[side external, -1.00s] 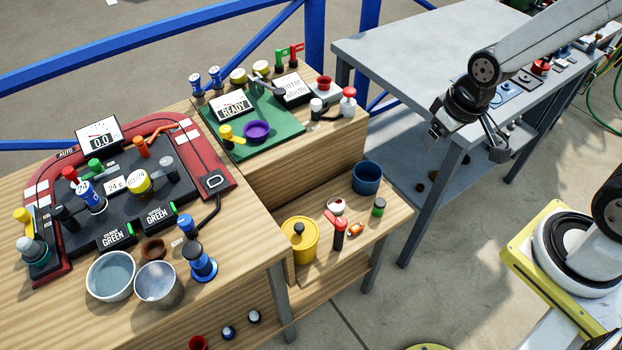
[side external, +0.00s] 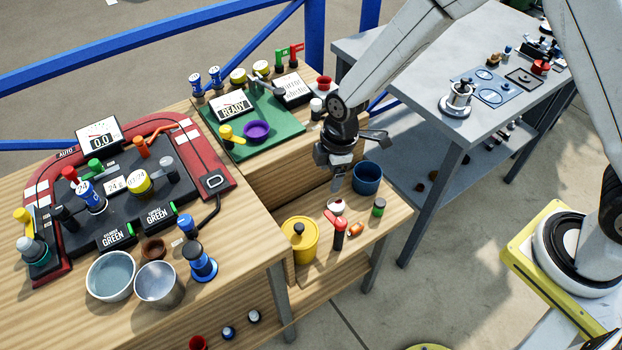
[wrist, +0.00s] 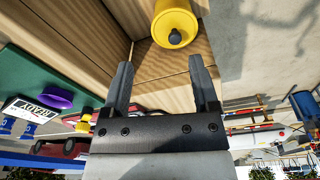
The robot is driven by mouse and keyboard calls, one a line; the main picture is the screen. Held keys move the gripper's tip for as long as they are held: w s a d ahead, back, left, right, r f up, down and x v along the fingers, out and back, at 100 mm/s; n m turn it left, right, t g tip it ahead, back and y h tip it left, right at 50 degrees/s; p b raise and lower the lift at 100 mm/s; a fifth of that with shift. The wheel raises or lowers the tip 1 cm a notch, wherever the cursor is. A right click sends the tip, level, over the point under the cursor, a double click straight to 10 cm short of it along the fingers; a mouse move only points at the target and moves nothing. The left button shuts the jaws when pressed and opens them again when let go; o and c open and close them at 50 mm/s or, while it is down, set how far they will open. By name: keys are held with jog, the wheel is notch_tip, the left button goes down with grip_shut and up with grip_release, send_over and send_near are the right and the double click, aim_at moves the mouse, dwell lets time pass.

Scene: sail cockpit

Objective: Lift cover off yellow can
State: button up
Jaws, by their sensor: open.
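The yellow can (side external: 300,249) stands on the lower wooden shelf, toward its left end. Its yellow cover (side external: 299,231) is on top, with a dark round knob in the middle. In the wrist view the can (wrist: 173,18) shows at the top, with its dark knob (wrist: 175,37) facing me, beyond the fingertips. My gripper (side external: 340,182) is above the back of the same shelf, to the right of and higher than the can. Its fingers (wrist: 164,72) are apart with nothing between them, and it does not touch the can.
The upper wooden step (side external: 300,150) rises behind. A grey metal table (side external: 400,60) stands at right.

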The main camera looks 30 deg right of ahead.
aim_at(299, 226)
jog(key=a+f+n, duration=0.2)
jog(key=a+f, duration=0.1)
jog(key=a+f+n, duration=0.3)
jog(key=a, duration=0.1)
jog(key=shift+w+f+g, duration=0.2)
jog(key=shift+f+g, duration=0.2)
jog(key=shift+a+f, duration=0.1)
jog(key=shift+f, duration=1.15)
jog(key=shift+a+f, duration=0.2)
jog(key=shift+f, duration=1.1)
jog(key=shift+a+f, duration=0.15)
jog(key=shift+f, duration=1.15)
grip_shut()
